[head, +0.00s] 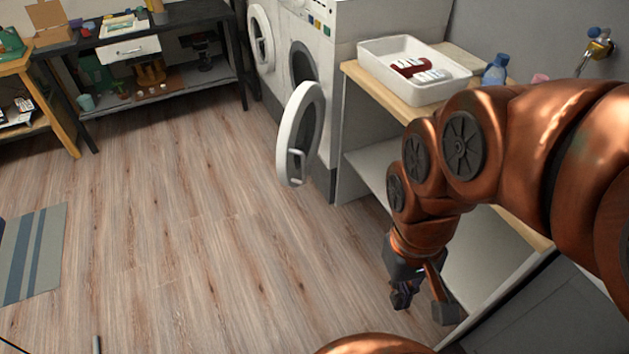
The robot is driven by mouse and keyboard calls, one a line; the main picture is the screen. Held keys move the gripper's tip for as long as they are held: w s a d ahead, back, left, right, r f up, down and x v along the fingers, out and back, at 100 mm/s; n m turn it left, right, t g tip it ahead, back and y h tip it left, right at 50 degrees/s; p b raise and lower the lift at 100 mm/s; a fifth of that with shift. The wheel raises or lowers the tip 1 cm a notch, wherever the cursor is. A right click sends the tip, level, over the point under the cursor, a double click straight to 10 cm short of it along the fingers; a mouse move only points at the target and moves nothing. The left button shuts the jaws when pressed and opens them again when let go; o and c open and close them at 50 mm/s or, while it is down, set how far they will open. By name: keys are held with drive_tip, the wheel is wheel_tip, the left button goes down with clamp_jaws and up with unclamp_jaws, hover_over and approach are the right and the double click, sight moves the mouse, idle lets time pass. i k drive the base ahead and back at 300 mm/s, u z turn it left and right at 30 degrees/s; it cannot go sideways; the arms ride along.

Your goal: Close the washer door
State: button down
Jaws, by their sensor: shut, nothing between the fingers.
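The washer (345,110) is a white front-loader at the upper middle of the head view. Its round white door (284,150) stands open, swung out over the floor, with a dark glass centre and a handle near its lower edge. The dark opening (303,62) of the drum shows behind it. My gripper (402,300) hangs at the lower right, below and to the right of the door and well apart from it. It points down in front of the wooden-topped shelf unit, with its fingers shut and empty.
A wooden-topped unit (355,72) on the right holds a white tray (417,92) and a blue bottle (496,69). A black workbench (100,40) stands at the back left. The wood floor (190,210) is clear left of the door.

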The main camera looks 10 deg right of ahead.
sight(301, 127)
drive_tip(key=u, duration=0.75)
drive_tip(key=i, duration=0.9)
drive_tip(key=z, duration=0.1)
